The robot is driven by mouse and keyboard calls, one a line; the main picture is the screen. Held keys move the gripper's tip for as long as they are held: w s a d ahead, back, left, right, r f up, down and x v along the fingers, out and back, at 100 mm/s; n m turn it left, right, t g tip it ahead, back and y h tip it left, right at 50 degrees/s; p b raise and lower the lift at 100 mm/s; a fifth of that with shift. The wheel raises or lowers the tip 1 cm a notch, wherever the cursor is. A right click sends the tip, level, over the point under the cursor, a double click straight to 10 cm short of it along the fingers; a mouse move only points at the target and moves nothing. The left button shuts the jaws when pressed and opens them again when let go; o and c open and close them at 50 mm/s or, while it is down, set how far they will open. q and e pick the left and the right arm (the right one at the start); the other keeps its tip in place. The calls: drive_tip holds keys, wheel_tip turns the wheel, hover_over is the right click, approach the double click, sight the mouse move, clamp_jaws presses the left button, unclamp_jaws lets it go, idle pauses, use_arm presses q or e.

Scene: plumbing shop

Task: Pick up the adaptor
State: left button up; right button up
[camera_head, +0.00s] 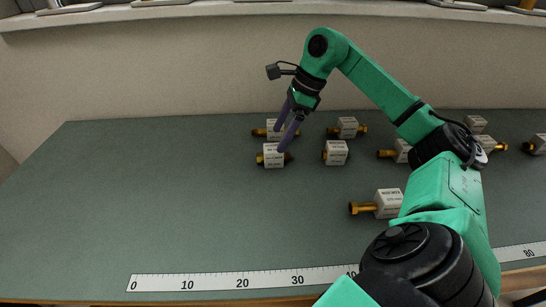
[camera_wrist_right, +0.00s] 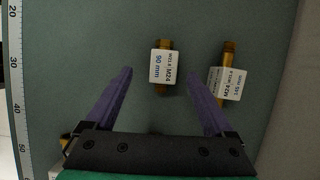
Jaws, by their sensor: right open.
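Several brass adaptors with white label blocks lie on the green table. One adaptor (camera_head: 272,158) is just below my right gripper (camera_head: 280,138), whose purple fingers point down at it. In the right wrist view an adaptor (camera_wrist_right: 163,67) with a "90 mm" and "M24" label lies ahead, between the lines of the two spread fingers. The right gripper is open and empty; I cannot tell how high its tips are above the adaptor. My left gripper is out of view.
Another labelled adaptor (camera_wrist_right: 229,84) lies close to the right finger in the wrist view. More adaptors lie to the right, such as one (camera_head: 336,153) and a nearer one (camera_head: 388,203). A white ruler strip (camera_head: 215,282) runs along the front edge. The table's left side is clear.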

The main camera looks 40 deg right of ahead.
sight(274, 147)
drive_tip(key=x, duration=0.6)
drive_tip(key=shift+w+d+f, duration=0.2)
drive_tip(key=shift+f, duration=0.1)
clamp_jaws()
drive_tip(key=shift+r, duration=0.1)
